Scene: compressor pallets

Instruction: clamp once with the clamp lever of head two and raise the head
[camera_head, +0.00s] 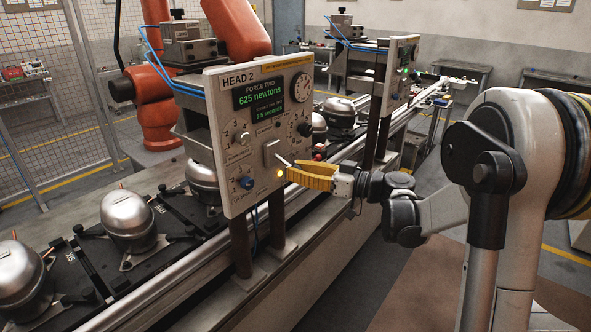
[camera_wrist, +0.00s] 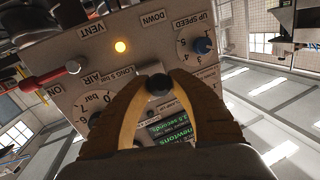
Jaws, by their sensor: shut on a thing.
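The head two panel (camera_head: 217,112) stands over the pallet line, marked HEAD 2, with a green display reading force two, 625 newtons. The clamp lever (camera_head: 283,160) sticks out from a pale plate on the panel's lower middle. My gripper (camera_head: 289,173) is at its outer end, with yellow fingers. In the wrist view my gripper (camera_wrist: 158,78) is shut around the lever's black ball knob (camera_wrist: 158,86). The fingers hide much of the lever's shaft. A yellow lamp (camera_head: 280,174) is lit beside the fingers; it also shows in the wrist view (camera_wrist: 120,46).
In the wrist view, a red-handled lever (camera_wrist: 45,77) is left of the fingers and a blue knob (camera_wrist: 201,46) is upper right. Silver compressors (camera_head: 128,218) stand on black pallets below the panel. An orange robot arm (camera_head: 157,105) is behind. Floor at front right is clear.

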